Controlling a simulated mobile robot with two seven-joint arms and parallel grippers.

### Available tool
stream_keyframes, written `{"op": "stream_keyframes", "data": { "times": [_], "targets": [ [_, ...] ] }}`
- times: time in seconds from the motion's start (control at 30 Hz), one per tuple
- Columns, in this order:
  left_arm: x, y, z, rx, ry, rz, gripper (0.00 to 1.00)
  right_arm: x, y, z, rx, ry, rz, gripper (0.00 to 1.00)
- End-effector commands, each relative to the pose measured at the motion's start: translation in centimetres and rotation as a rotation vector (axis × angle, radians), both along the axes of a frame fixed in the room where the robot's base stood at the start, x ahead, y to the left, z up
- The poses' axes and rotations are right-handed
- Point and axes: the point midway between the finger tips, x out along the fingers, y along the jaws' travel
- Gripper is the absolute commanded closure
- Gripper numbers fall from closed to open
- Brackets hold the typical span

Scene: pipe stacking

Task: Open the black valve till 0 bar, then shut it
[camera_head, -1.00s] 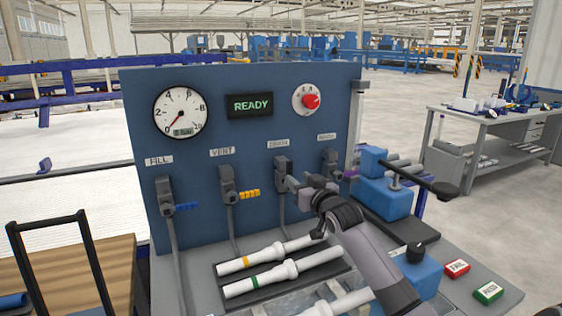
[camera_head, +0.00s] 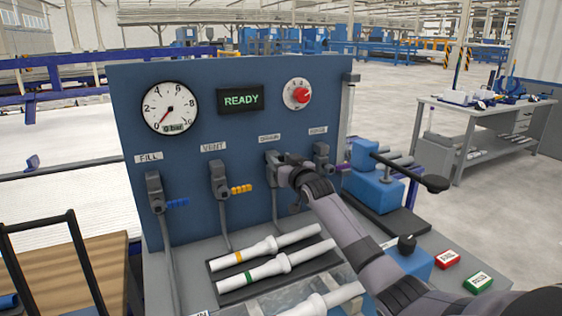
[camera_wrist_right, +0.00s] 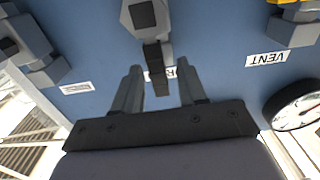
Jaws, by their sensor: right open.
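The valve under the DRAIN label has a grey body (camera_wrist_right: 150,15) and a black handle (camera_wrist_right: 155,70), seen in the right wrist view. My right gripper (camera_wrist_right: 158,76) is open, its two fingers on either side of the black handle, with gaps beside it; contact is not visible. In the head view, my right gripper (camera_head: 286,171) is at this valve (camera_head: 272,160) and hides most of its handle. The round gauge (camera_head: 170,107) has its red needle near 0 and reads "0 bar". My left gripper is not in view.
The FILL valve (camera_head: 154,190) with blue handle and the VENT valve (camera_head: 218,178) with yellow handle are to the left. A fourth valve (camera_head: 322,157) is close on the right. White pipes (camera_head: 270,246) lie below. A display (camera_head: 241,101) says READY.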

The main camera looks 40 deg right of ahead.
Motion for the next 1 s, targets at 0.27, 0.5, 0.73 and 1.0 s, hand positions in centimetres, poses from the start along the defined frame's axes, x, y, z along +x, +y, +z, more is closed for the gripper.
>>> {"op": "stream_keyframes", "data": {
  "times": [0.27, 0.5, 0.73, 1.0],
  "targets": [
    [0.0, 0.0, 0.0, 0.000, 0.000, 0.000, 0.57, 0.3, -0.1, 0.0, -0.001, 0.001, 0.000, 0.58],
    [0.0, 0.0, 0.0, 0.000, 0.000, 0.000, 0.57, 0.2, -0.1, 0.0, -0.001, 0.001, 0.000, 1.00],
    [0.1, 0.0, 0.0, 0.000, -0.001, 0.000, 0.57, 0.3, -0.1, 0.0, 0.002, 0.000, 0.000, 1.00],
    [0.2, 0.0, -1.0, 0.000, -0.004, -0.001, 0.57, 1.5, -0.2, -0.2, 0.058, -0.019, 0.000, 1.00]
  ]
}}
